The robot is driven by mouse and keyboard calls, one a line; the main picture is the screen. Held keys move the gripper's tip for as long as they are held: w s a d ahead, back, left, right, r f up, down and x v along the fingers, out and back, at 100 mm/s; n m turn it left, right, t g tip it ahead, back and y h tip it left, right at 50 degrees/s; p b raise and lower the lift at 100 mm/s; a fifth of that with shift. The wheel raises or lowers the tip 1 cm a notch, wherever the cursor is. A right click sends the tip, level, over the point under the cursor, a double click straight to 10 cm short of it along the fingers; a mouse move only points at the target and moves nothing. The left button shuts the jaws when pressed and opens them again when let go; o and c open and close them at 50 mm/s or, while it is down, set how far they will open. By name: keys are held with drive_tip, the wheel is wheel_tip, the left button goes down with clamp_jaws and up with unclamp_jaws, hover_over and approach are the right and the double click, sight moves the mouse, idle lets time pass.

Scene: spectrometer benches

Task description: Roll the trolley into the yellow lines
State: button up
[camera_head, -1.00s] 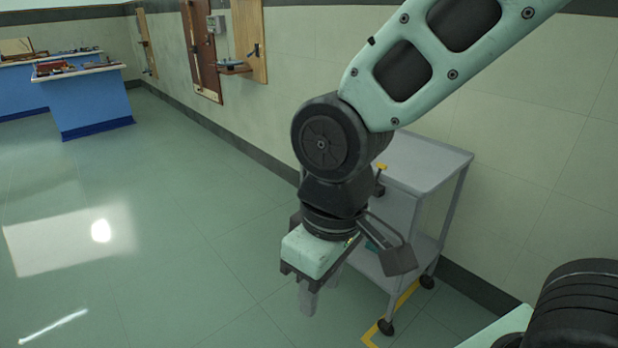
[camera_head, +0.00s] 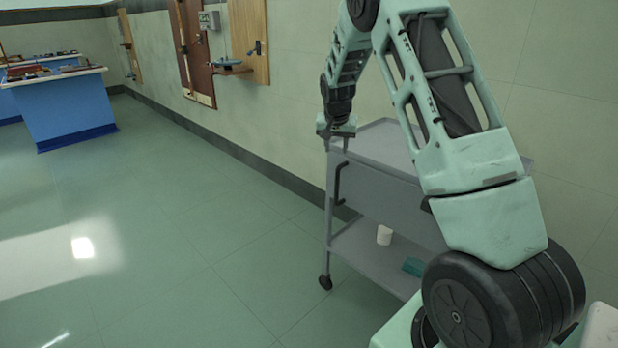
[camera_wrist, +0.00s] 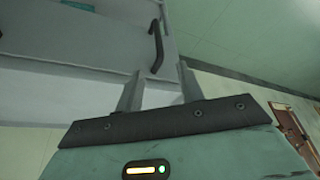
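The grey trolley (camera_head: 375,187) stands near the wall at the right in the head view, partly hidden behind my arm. It has a top shelf, a lower shelf, a dark handle (camera_head: 341,182) on its front panel and a castor at the near left leg. The handle also shows in the wrist view (camera_wrist: 157,47). No yellow lines show now.
A white cup (camera_head: 384,235) and a teal item (camera_head: 413,266) are on the lower shelf. The green floor (camera_head: 190,240) left of the trolley is clear. A blue bench (camera_head: 70,110) stands far left. Wooden boards (camera_head: 247,45) hang on the wall.

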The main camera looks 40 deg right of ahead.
sight(338, 174)
drive_tip(key=x, duration=0.6)
drive_tip(key=d+x, duration=0.1)
drive_tip(key=x, duration=1.1)
drive_tip(key=shift+w+d+r, duration=0.15)
drive_tip(key=shift+w+d, duration=0.1)
drive_tip(key=shift+w, duration=0.1)
clamp_jaws()
